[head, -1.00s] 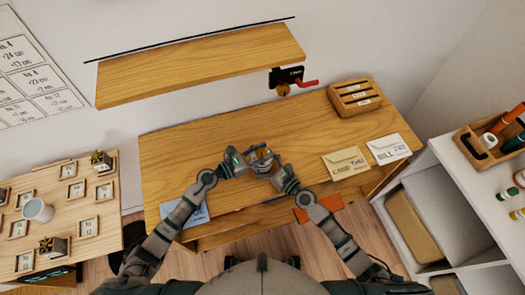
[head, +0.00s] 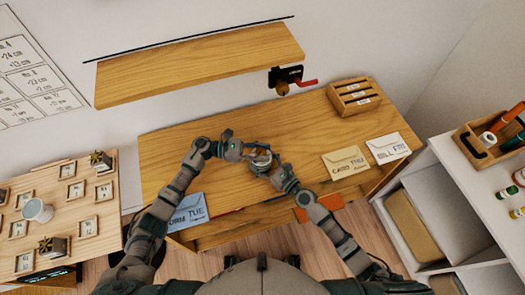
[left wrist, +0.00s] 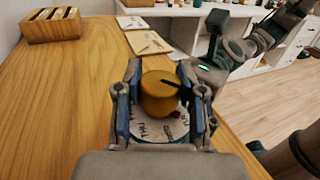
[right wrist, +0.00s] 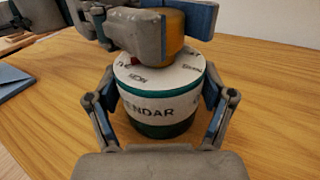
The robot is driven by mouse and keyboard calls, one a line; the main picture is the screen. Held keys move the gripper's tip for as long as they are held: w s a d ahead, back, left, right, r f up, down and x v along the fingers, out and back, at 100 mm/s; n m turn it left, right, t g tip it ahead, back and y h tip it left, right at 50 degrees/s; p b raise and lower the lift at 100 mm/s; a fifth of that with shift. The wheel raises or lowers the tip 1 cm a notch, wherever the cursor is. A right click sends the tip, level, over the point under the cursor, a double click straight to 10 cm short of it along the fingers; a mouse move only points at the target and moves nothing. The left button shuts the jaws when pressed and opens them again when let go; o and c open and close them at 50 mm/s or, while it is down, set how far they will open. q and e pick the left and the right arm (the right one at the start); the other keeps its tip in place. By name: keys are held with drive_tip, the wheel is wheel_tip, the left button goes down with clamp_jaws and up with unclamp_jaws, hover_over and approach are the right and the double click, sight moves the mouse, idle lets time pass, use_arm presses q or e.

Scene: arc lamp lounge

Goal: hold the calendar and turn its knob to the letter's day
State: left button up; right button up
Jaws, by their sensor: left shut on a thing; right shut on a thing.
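The calendar is a round white and green drum (right wrist: 160,112) standing on the desk, with an orange-brown knob (left wrist: 160,92) on top. Its white dial (left wrist: 160,128) bears day names; THU is readable in the left wrist view and MON in the right wrist view. My left gripper (head: 255,151) is shut on the knob from above. My right gripper (head: 268,166) is shut around the drum's sides. A blue letter marked FORM TUE (head: 188,211) lies at the desk's front left. Letters marked THU (head: 345,161) and FRI (head: 388,147) lie to the right.
A wooden letter rack (head: 340,88) stands at the desk's back right. A shelf (head: 200,63) hangs above, with a black wall piece with a red handle (head: 306,84) below its right end. A side table (head: 62,215) with small plants stands left. The desk's middle back is clear.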

use_arm(q)
drive_tip(key=shift+w+a+f, duration=0.1)
drive_tip(key=shift+w+f, duration=0.05)
drive_tip(key=shift+w, duration=0.1)
use_arm(e)
drive_tip(key=shift+s+a+r, duration=0.1)
drive_tip(key=shift+s+a, duration=0.1)
drive_tip(key=shift+a, duration=0.05)
use_arm(q)
drive_tip(key=o, duration=1.1)
drive_tip(key=shift+c, duration=0.2)
drive_tip(key=shift+o, duration=0.6)
drive_tip(key=shift+s, duration=0.1)
use_arm(e)
drive_tip(key=shift+w+d, duration=0.1)
drive_tip(key=shift+w, duration=0.05)
use_arm(q)
drive_tip(key=a, duration=0.8)
drive_tip(key=w+a, duration=0.1)
drive_tip(key=a, duration=0.3)
drive_tip(key=shift+a, duration=0.1)
use_arm(e)
drive_tip(key=o, duration=1.4)
